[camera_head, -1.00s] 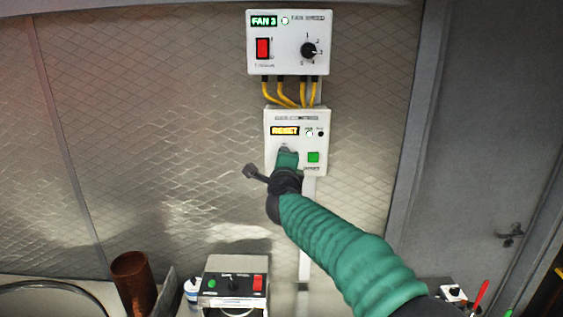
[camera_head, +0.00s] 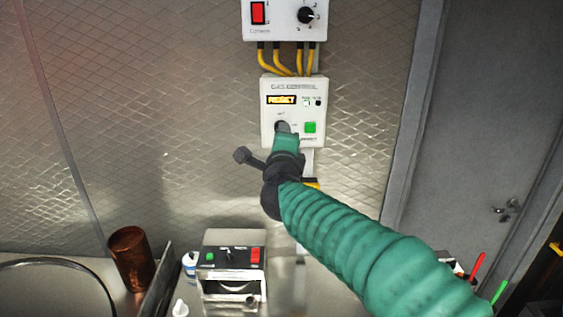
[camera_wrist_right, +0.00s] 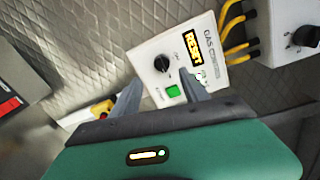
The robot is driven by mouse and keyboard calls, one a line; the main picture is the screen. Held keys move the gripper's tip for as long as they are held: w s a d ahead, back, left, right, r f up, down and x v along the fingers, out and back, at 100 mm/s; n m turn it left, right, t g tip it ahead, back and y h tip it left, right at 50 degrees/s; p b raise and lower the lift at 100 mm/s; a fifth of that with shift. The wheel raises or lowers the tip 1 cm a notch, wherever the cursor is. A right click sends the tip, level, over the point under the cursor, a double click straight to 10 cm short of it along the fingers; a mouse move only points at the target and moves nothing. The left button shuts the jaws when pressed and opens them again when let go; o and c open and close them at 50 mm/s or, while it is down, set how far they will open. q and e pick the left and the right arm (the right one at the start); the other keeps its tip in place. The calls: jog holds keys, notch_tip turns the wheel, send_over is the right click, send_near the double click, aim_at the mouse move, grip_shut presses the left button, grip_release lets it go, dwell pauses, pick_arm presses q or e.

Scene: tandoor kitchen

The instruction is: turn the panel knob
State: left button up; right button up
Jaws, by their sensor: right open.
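The gas control panel (camera_head: 292,87) is a white box on the wall, with an amber lit display, a green button (camera_head: 310,127) and a black round knob. The knob (camera_wrist_right: 161,64) shows whole in the right wrist view, with a white pointer mark. In the head view my right gripper (camera_head: 284,127) is in front of the panel and partly covers the knob. In the right wrist view this gripper (camera_wrist_right: 161,77) is open and empty, one finger on each side of the knob's direction. The knob appears beyond the fingertips, with no visible contact. My left gripper is not in view.
A fan panel (camera_head: 284,32) with another black knob and a red switch hangs just above, joined by yellow conduits (camera_head: 283,60). Below are a control box (camera_head: 232,262) and a copper cylinder (camera_head: 131,258) on the counter. A grey door (camera_head: 490,120) is at the right.

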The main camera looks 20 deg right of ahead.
jog(key=v, duration=0.8)
jog(key=shift+s+b, duration=0.25)
jog(key=shift+b, duration=0.1)
jog(key=s+a+f+n+g+y, duration=0.1)
jog(key=s+f+n+g+y, duration=0.15)
jog(key=f+n, duration=0.7)
jog(key=s+a+f+n+g+y, duration=0.1)
jog(key=a+f+n+g+y, duration=0.3)
jog(key=f, duration=1)
jog(key=s+d+f+n+g+h, duration=0.1)
jog(key=s+d+f+n+g, duration=0.2)
jog(key=s+f, duration=0.7)
jog(key=s+d+f+n+g, duration=0.4)
jog(key=s+f+n, duration=0.3)
jog(key=s+f, duration=0.3)
jog(key=shift+s+d+f+h+b, duration=0.15)
jog(key=shift+s+f+h+b, duration=0.2)
jog(key=shift+s, duration=0.35)
